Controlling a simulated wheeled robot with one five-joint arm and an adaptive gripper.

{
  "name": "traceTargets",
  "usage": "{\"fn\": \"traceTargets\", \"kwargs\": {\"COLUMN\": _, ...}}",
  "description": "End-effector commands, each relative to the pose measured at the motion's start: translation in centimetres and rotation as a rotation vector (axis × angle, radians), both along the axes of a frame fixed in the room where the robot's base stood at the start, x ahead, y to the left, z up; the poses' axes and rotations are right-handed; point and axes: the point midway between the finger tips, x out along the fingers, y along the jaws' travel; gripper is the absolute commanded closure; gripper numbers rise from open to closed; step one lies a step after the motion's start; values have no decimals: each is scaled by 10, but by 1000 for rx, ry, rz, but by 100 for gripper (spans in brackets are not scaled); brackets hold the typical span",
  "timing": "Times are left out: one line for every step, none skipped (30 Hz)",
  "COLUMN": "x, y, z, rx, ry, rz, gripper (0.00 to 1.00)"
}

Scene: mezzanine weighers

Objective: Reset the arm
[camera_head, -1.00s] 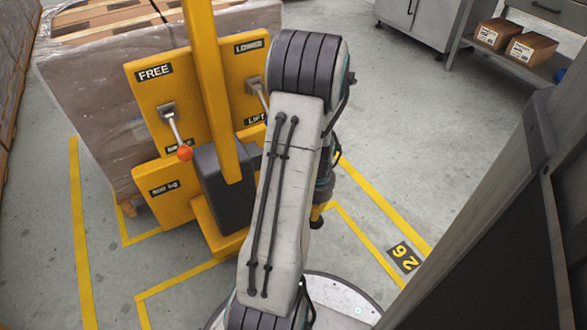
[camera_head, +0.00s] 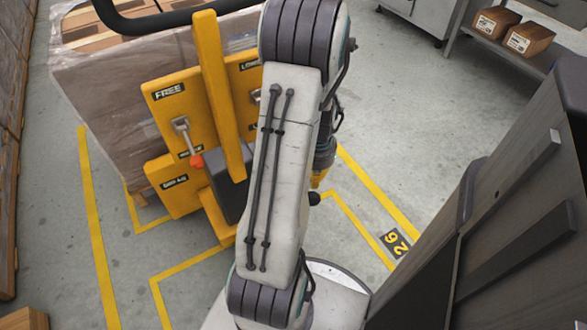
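My arm rises through the middle of the camera_head view, its pale grey link with two dark cables running from a ribbed dark joint at the bottom to a larger ribbed joint at the top. Behind this link, on its right side, my dark wrist hangs downward. A small part of my gripper (camera_head: 318,184) seems to show below the wrist. Its fingers are mostly hidden by the link, so I cannot see if they are open or shut, or whether anything is held.
A yellow pallet lifter (camera_head: 177,115) with an orange-knobbed lever (camera_head: 190,146) stands close behind my arm, left of centre. A wrapped pallet load (camera_head: 95,95) is behind it. Cardboard boxes (camera_head: 530,39) sit on a shelf at upper right. Open floor (camera_head: 400,130) lies right of my arm.

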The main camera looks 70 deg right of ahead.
Motion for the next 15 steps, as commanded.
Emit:
{"fn": "traceTargets", "kwargs": {"x": 0, "y": 0, "z": 8, "rx": -1, "ry": 0, "rz": 0, "gripper": 100}}
{"fn": "traceTargets", "kwargs": {"x": 0, "y": 0, "z": 10, "rx": -1, "ry": 0, "rz": 0, "gripper": 100}}
{"fn": "traceTargets", "kwargs": {"x": 0, "y": 0, "z": 11, "rx": -1, "ry": 0, "rz": 0, "gripper": 100}}
{"fn": "traceTargets", "kwargs": {"x": 0, "y": 0, "z": 12, "rx": -1, "ry": 0, "rz": 0, "gripper": 100}}
{"fn": "traceTargets", "kwargs": {"x": 0, "y": 0, "z": 13, "rx": -1, "ry": 0, "rz": 0, "gripper": 100}}
{"fn": "traceTargets", "kwargs": {"x": 0, "y": 0, "z": 13, "rx": 0, "ry": 0, "rz": 0, "gripper": 100}}
{"fn": "traceTargets", "kwargs": {"x": 0, "y": 0, "z": 13, "rx": 0, "ry": 0, "rz": 0, "gripper": 100}}
{"fn": "traceTargets", "kwargs": {"x": 0, "y": 0, "z": 13, "rx": 0, "ry": 0, "rz": 0, "gripper": 100}}
{"fn": "traceTargets", "kwargs": {"x": 0, "y": 0, "z": 13, "rx": 0, "ry": 0, "rz": 0, "gripper": 100}}
{"fn": "traceTargets", "kwargs": {"x": 0, "y": 0, "z": 12, "rx": 0, "ry": 0, "rz": 0, "gripper": 100}}
{"fn": "traceTargets", "kwargs": {"x": 0, "y": 0, "z": 12, "rx": 0, "ry": 0, "rz": 0, "gripper": 100}}
{"fn": "traceTargets", "kwargs": {"x": 0, "y": 0, "z": 12, "rx": 0, "ry": 0, "rz": 0, "gripper": 100}}
{"fn": "traceTargets", "kwargs": {"x": 0, "y": 0, "z": 12, "rx": 0, "ry": 0, "rz": 0, "gripper": 100}}
{"fn": "traceTargets", "kwargs": {"x": 0, "y": 0, "z": 12, "rx": 0, "ry": 0, "rz": 0, "gripper": 100}}
{"fn": "traceTargets", "kwargs": {"x": 0, "y": 0, "z": 12, "rx": 0, "ry": 0, "rz": 0, "gripper": 100}}
